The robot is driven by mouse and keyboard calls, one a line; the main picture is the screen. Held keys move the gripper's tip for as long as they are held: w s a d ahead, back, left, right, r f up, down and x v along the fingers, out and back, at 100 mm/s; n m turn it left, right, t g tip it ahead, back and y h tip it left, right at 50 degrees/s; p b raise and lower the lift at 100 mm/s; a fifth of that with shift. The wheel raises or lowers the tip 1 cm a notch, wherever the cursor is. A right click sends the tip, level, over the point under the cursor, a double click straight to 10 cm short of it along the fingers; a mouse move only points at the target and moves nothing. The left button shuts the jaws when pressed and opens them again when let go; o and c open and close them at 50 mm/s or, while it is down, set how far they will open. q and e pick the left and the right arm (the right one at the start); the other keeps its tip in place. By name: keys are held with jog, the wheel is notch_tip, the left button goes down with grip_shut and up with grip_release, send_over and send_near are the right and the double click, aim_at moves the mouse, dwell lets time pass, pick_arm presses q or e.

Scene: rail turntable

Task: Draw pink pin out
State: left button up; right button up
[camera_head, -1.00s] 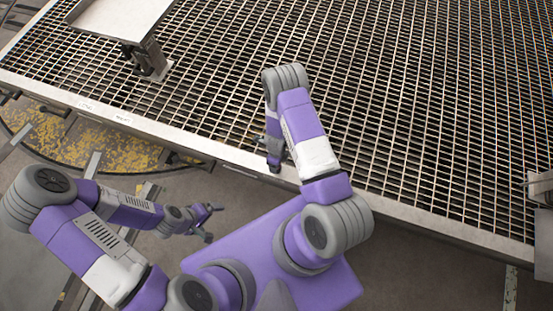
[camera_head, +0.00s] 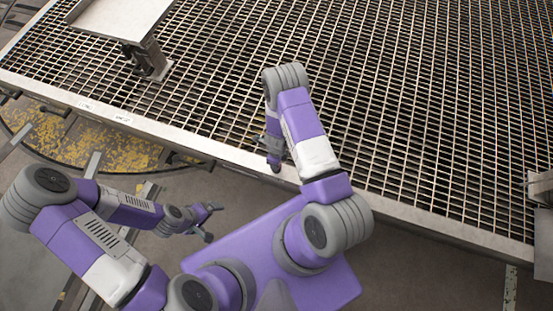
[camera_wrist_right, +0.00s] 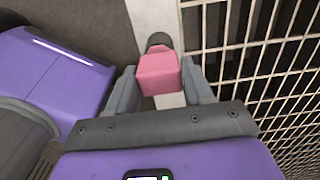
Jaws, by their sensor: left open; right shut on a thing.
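The pink pin (camera_wrist_right: 159,74) shows in the right wrist view as a pink block with a dark rounded end behind it. My right gripper (camera_wrist_right: 162,82) has a finger on each side of the block and is shut on it. The pin is over the pale frame edge beside the grating. Whether it still sits in a hole cannot be told. In the head view the right arm's wrist hides the pin. My left gripper (camera_head: 210,222) is open and empty, above the floor on the near side of the frame edge.
The metal grating (camera_head: 420,110) fills the far side, with a pale frame edge (camera_head: 160,130) along its near side. A metal tray-like plate on a post (camera_head: 115,18) stands at the upper left. A metal fixture (camera_head: 541,188) is at the right edge.

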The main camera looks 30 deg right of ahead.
jog(key=shift+r+p, duration=0.45)
jog(key=shift+r, duration=0.15)
dwell(0.3)
jog(key=shift+r+p, duration=2.4)
jog(key=shift+r, duration=0.7)
jog(key=shift+r+p, duration=2)
jog(key=shift+r, duration=0.5)
